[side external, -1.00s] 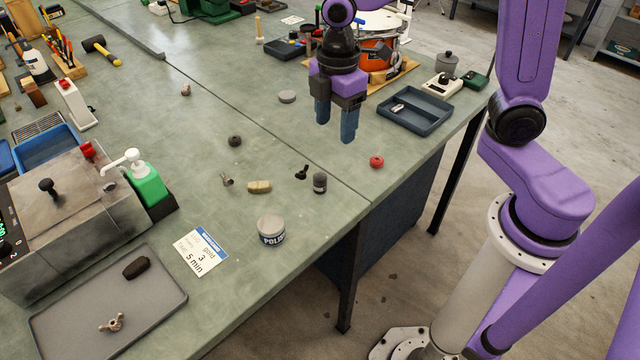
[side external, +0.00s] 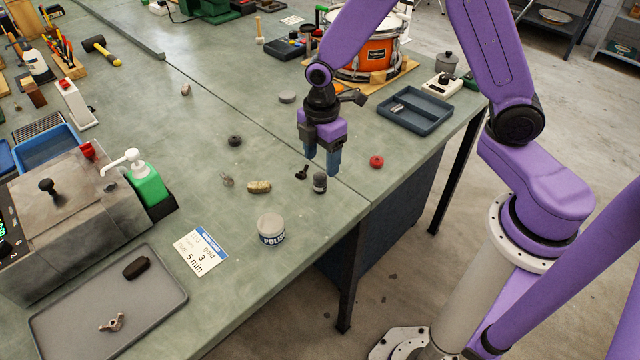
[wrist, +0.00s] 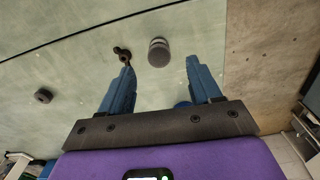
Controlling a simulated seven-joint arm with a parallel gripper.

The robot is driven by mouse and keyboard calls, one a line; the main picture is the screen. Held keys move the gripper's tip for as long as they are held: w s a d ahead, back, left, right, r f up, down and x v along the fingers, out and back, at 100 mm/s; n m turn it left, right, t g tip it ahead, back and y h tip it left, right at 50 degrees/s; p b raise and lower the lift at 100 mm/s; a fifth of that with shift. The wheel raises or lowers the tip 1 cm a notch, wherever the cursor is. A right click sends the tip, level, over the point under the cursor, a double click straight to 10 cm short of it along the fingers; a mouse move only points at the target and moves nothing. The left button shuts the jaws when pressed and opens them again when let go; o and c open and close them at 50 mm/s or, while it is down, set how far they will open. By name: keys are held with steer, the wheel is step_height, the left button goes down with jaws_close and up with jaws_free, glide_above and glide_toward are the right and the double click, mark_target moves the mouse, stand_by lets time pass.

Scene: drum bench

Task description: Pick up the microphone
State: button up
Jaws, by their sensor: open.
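A small dark upright cylinder with a grey band, which looks like the microphone (side external: 320,184), stands on the green bench near its front edge. It also shows in the wrist view (wrist: 159,53), just beyond the fingertips and between their lines. My gripper (side external: 321,166) points down with its blue fingers apart and nothing held between them. In the side view its fingertips are right behind and above the cylinder. I cannot tell the exact height gap. A small black fitting (side external: 302,173) lies just left of the cylinder, and it shows in the wrist view (wrist: 122,53).
A mottled tan piece (side external: 259,187) and a white polish tin (side external: 271,230) are to the left and front. A red ring (side external: 376,161) lies to the right, a black ring (side external: 235,141) to the left. A blue-grey tray (side external: 415,110) and orange drum (side external: 368,58) stand behind.

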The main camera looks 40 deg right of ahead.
mark_target(320, 175)
steer(key=shift+w+a+f, duration=0.1)
steer(key=shift+a+f, duration=0.05)
steer(key=shift+f, duration=3.15)
steer(key=c, duration=1.1)
